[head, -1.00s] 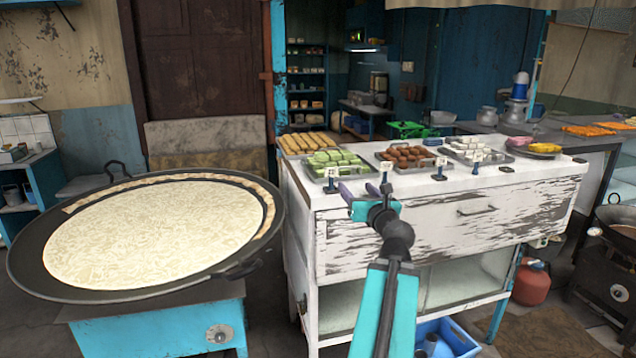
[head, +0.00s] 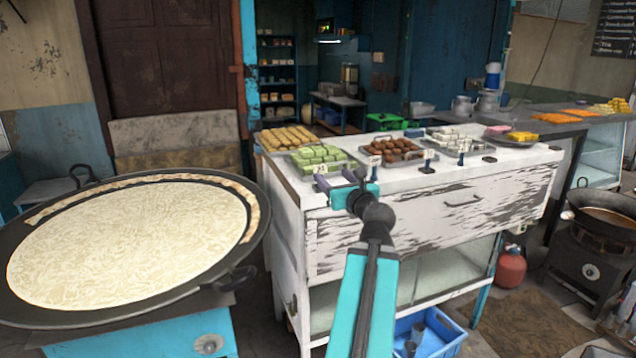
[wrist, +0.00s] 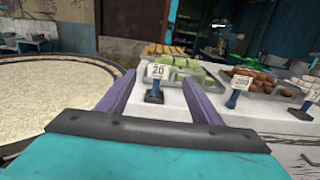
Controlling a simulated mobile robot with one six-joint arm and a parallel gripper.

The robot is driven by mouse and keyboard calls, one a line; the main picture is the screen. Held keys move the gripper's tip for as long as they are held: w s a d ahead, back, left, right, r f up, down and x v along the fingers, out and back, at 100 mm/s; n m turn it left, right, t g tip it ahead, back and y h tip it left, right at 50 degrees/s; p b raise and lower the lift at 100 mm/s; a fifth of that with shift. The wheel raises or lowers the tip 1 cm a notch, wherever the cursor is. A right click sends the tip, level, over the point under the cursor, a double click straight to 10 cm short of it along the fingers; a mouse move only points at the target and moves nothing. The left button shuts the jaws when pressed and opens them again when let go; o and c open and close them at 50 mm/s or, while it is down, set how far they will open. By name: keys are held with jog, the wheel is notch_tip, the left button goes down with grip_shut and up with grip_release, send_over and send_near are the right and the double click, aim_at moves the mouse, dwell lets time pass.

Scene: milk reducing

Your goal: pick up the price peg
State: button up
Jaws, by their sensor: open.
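Several price pegs with white cards on dark blue stems stand along the front of the white counter (head: 432,184). The leftmost price peg (head: 321,169), its card reading 20, is partly hidden by my gripper (head: 337,178) in the head view. In the wrist view this price peg (wrist: 155,84) stands upright between the two purple fingers of my open gripper (wrist: 158,80). No contact shows, and how deep it is between them I cannot tell. Other pegs stand to the right: a second peg (head: 375,166), a third peg (head: 429,160) and a fourth peg (head: 463,151).
Trays of green sweets (head: 320,157), brown balls (head: 392,149) and white sweets (head: 455,138) sit just behind the pegs. A large round pan (head: 258,228) is at the left. A wok (head: 605,213) on a stove is at the far right.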

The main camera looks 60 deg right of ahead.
aim_at(321, 166)
jog(key=shift+p+x, duration=1.95)
jog(key=shift+x, duration=2.35)
jog(key=shift+p+x, duration=0.85)
jog(key=shift+x, duration=1.7)
jog(key=shift+f, duration=0.2)
jog(key=c, duration=1.1)
jog(key=shift+c, duration=0.2)
